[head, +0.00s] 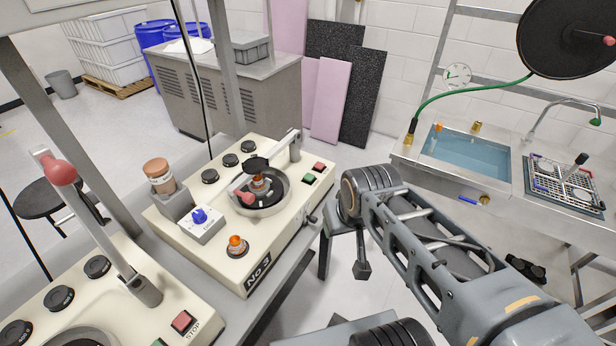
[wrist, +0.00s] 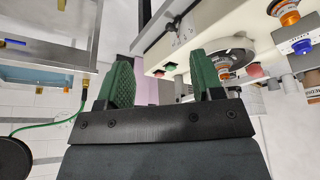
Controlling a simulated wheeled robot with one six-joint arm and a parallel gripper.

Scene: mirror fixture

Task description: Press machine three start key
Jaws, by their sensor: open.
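Machine three (head: 235,215) is a cream bench machine labelled "No 3" in the head view. Near its far right corner sit a red key (head: 319,166) and a green key (head: 309,180); any lettering there is too small to read. The wrist view looks upside down and shows the red key (wrist: 158,73) and green key (wrist: 169,67) beyond the gap between my fingers. My gripper (wrist: 163,82) has two green ridged fingers, spread apart with nothing between them, and apart from the keys. I cannot make out the fingers in the head view.
Another machine with a red STOP key (head: 183,321) stands lower left. A sink bench (head: 470,155) is at right.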

